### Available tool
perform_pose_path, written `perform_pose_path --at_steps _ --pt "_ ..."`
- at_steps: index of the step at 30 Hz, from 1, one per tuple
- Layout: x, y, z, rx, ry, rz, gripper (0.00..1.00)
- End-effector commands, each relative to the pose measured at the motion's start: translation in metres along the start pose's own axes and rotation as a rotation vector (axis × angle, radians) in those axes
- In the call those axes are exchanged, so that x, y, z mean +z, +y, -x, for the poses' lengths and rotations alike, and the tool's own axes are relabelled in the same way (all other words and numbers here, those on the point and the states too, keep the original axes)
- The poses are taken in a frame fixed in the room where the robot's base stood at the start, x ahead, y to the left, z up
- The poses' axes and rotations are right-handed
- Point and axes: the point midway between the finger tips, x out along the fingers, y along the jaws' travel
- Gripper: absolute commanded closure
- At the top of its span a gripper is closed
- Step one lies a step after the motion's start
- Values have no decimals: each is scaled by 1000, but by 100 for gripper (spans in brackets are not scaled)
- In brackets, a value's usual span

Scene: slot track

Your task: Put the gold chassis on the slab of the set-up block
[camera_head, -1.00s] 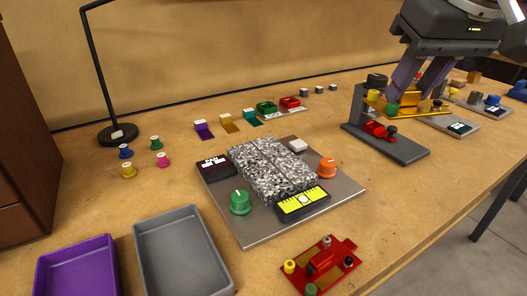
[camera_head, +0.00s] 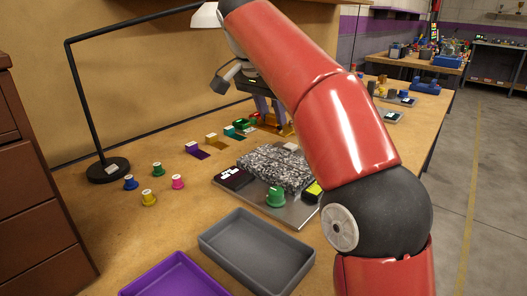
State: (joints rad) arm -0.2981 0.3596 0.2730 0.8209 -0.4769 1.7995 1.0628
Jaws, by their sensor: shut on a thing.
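The set-up block has a speckled black-and-white slab (camera_head: 265,163) on a grey metal plate (camera_head: 296,217). A green knob (camera_head: 275,197), a dark box (camera_head: 232,178) and a partly covered yellow level (camera_head: 313,189) sit around the slab. My gripper (camera_head: 272,118) is beyond the slab's far edge in the picture, its purple fingers pointing down. It is shut on the gold chassis (camera_head: 285,130), which shows only in part behind my arm. I cannot tell its exact height above the table or the slab. My red arm hides the right side of the block.
A grey tray (camera_head: 256,250) and a purple tray (camera_head: 178,277) stand in front. Several small coloured knobs (camera_head: 150,198) and a black lamp stand (camera_head: 108,170) are at the left. Coloured swatches (camera_head: 197,150) and a green car part (camera_head: 243,124) lie near my gripper.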

Motion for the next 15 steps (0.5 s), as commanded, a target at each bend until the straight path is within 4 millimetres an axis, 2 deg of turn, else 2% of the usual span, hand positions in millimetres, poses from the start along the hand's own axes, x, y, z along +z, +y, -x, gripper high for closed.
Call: perform_pose_path --at_steps 3,9,15 --pt "10 1 -22 2 -1 1 94" --pt "17 0 -39 -1 -1 1 94" --pt "28 0 -66 0 -2 3 94"
